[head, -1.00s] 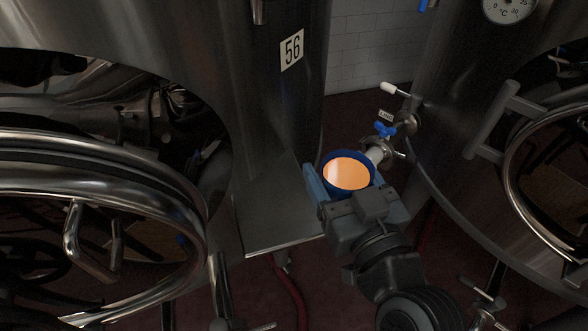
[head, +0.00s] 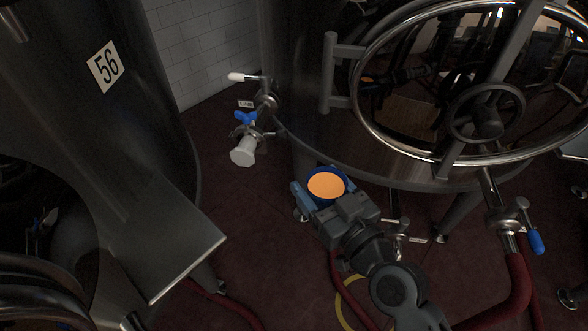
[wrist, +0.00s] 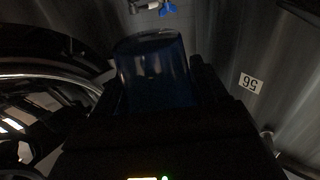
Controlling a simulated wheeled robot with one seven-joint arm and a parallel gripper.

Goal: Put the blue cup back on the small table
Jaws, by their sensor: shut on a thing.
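The blue cup (head: 312,177) is held upright by my gripper (head: 320,190) and is full of an orange liquid. My gripper is shut around the sides of the cup. The cup also shows dark blue in the wrist view (wrist: 153,72), between the two fingers (wrist: 158,90). The small table (head: 185,245) is a bare metal plate at the lower left in the head view, beside the tank numbered 56. The cup is well to the right of this plate, apart from it.
A tap with a blue handle (head: 245,118) and a white spout (head: 243,152) sticks out from the right tank (head: 300,110), left of the cup. A large wheel (head: 487,115) is on that tank. Red hoses (head: 505,295) lie at the lower right. Dark red floor is open between plate and cup.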

